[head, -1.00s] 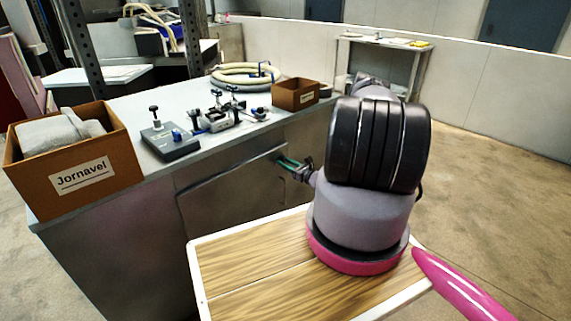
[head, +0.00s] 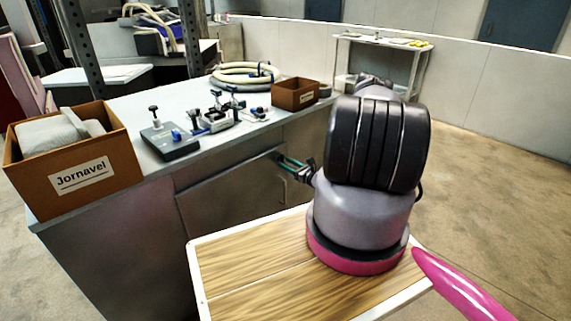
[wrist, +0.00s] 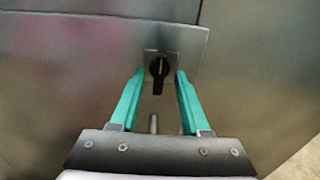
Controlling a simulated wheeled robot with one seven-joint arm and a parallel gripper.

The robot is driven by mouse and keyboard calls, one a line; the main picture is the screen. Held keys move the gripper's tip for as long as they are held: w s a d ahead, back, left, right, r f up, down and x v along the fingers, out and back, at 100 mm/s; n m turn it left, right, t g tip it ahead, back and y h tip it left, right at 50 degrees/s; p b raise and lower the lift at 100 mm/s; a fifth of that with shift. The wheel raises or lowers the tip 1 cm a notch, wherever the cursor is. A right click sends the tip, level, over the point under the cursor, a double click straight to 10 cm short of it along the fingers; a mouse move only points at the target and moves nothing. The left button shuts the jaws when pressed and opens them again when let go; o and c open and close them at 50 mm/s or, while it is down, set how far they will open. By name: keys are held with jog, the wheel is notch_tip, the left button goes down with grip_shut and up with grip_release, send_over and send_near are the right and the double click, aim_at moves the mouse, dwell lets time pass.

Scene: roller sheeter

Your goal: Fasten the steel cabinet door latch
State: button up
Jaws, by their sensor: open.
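The steel cabinet door (head: 225,200) is on the front of the grey bench cabinet and looks closed or nearly so; I cannot tell if it is flush. In the wrist view, the latch is a black turn knob (wrist: 159,68) on a small plate near the upper corner of the door (wrist: 60,80). Its long grip points straight down. My gripper (wrist: 160,76) is open, with its green fingers on either side of the knob and visible gaps between. In the head view, my gripper (head: 282,158) is at the door's upper right; the knob is hidden there.
A bar handle (head: 284,190) stands on the door below the gripper, also seen between the fingers (wrist: 154,123). On the bench top are a labelled box (head: 85,170), a clamp fixture (head: 215,118), a smaller brown box (head: 296,94) and a coiled hose (head: 243,75).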

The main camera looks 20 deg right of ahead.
jog(key=v, duration=0.9)
jog(key=shift+s, duration=0.3)
jog(key=shift+d, duration=0.1)
jog(key=shift+r, duration=0.1)
jog(key=a+r+n+g+y, duration=0.2)
jog(key=a+r+n+g, duration=0.3)
jog(key=r, duration=0.6)
jog(key=a+r+n+g+y, duration=0.2)
jog(key=a+r+n+g, duration=0.3)
jog(key=r, duration=0.7)
jog(key=a+r+n+g+y, duration=0.25)
jog(key=a+r+n, duration=0.4)
jog(key=r, duration=0.45)
jog(key=s+a+r+n+g+h, duration=0.1)
jog(key=s+a+r+n+h, duration=0.2)
jog(key=s+r, duration=0.35)
jog(key=s+a+r+n+g+h, duration=0.25)
jog(key=s+r+n, duration=0.2)
jog(key=r, duration=0.35)
jog(key=s+r+n+t+h, duration=0.1)
jog(key=s+r+t+h, duration=0.1)
jog(key=s, duration=0.5)
jog(key=s+r+n+t+h, duration=0.2)
jog(key=s+r+t+h, duration=0.1)
jog(key=s+r, duration=0.4)
jog(key=shift+s+r+n+t, duration=0.35)
jog(key=shift+s+t, duration=0.25)
jog(key=shift+s, duration=0.2)
